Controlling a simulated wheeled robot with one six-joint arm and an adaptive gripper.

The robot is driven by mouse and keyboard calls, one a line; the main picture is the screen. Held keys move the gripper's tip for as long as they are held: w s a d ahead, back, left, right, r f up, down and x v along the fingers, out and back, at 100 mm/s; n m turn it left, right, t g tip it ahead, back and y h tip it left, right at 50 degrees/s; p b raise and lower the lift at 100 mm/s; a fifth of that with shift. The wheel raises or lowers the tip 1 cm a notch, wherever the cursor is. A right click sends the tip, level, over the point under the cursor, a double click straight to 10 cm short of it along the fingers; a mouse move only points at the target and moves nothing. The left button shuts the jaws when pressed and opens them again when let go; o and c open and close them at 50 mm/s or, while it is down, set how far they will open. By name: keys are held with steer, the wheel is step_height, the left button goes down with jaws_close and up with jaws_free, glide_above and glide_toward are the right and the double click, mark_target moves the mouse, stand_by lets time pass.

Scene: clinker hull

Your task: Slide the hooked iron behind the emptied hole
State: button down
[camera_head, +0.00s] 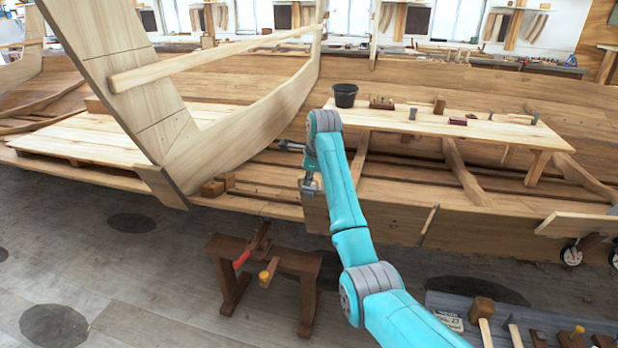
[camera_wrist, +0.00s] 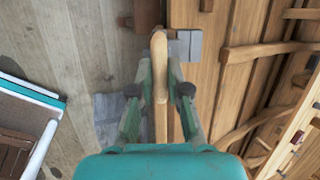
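In the wrist view, my gripper (camera_wrist: 160,72) has its two green fingers close on either side of a pale wooden handle (camera_wrist: 158,50). A grey metal block (camera_wrist: 190,44) shows beside the handle's far end and looks like the head of the hooked iron. In the head view my gripper (camera_head: 310,184) points down at the edge of the clinker hull (camera_head: 385,212), small and partly hidden by my arm. The hull planking also fills the right of the wrist view (camera_wrist: 222,75). I cannot make out the emptied hole in either view.
A low brown sawhorse (camera_head: 292,262) with red- and yellow-tipped tools stands on the floor below. A plank bench (camera_head: 460,128) inside the hull carries a black bucket (camera_head: 345,95) and small tools. A tool tray (camera_head: 450,302) lies at lower right.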

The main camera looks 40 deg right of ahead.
stand_by(0.5)
steer(key=shift+d, duration=0.1)
steer(key=shift+s+d, duration=0.85)
steer(key=shift+s, duration=0.2)
steer(key=shift+s+d, duration=0.85)
steer(key=shift+s, duration=0.2)
steer(key=shift+s+d, duration=0.1)
steer(key=shift+s+d, duration=0.85)
steer(key=shift+s, duration=0.2)
steer(key=shift+s+d, duration=0.85)
steer(key=shift+s, duration=0.15)
steer(key=shift+s+d, duration=0.9)
steer(key=shift+s, duration=0.15)
steer(key=shift+s+d, duration=0.85)
steer(key=shift+s, duration=0.2)
steer(key=shift+s+d, duration=1.8)
steer(key=shift+s, duration=0.3)
